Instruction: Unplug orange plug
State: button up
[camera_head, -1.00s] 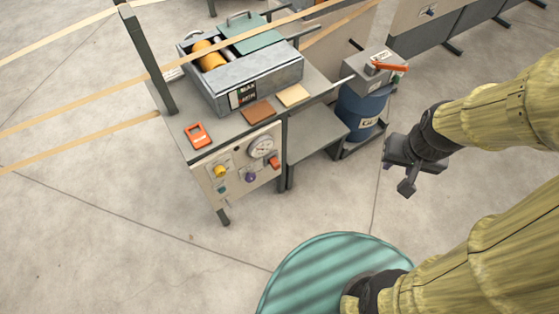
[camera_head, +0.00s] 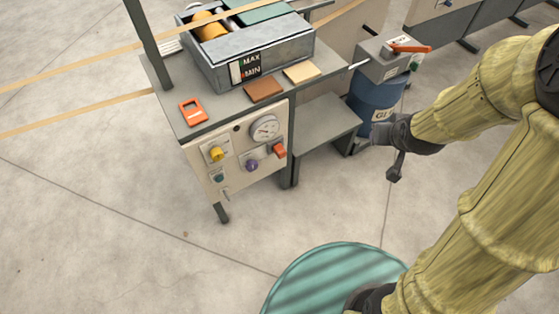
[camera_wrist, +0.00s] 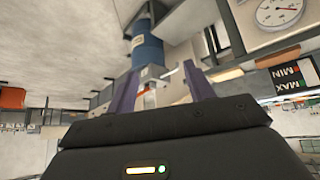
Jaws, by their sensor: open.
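The orange plug (camera_head: 279,151) sits at the right edge of the light front panel (camera_head: 236,160) of the bench, below and right of the round gauge. My gripper (camera_head: 394,158) is to the right of the panel, well apart from the plug, in front of the blue drum. In the wrist view my gripper's two dark fingers (camera_wrist: 158,92) are spread apart with nothing between them. The plug cannot be made out in the wrist view.
The panel also carries a yellow knob (camera_head: 216,154), a purple knob (camera_head: 252,165) and a gauge (camera_head: 265,128). A blue drum (camera_head: 372,97) with a grey box and orange lever (camera_head: 410,49) stands right. A low shelf (camera_head: 322,124) juts between. Floor in front is clear.

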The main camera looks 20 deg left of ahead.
jog(key=w+a+f+n+t+y+b, duration=0.1)
jog(key=w+a+f+b, duration=0.15)
jog(key=f+b, duration=0.3)
jog(key=w+a+f+n+t+y+b, duration=0.1)
jog(key=w+a+f+b, duration=0.1)
jog(key=a+f+b, duration=0.4)
jog(key=n+t+y+b, duration=0.4)
jog(key=y+b, duration=0.6)
jog(key=b, duration=1.6)
send_near(283, 156)
jog(key=w+a+n+g, duration=0.1)
jog(key=w, duration=0.1)
jog(key=shift+w+a+y, duration=0.2)
jog(key=shift+y, duration=0.2)
jog(key=shift+r, duration=0.1)
jog(key=shift+w+a+p, duration=0.1)
jog(key=shift+p, duration=0.2)
jog(key=shift+w+a, duration=0.4)
jog(key=shift+a, duration=0.1)
jog(key=shift+p+x, duration=0.55)
jog(key=shift+x, duration=3.2)
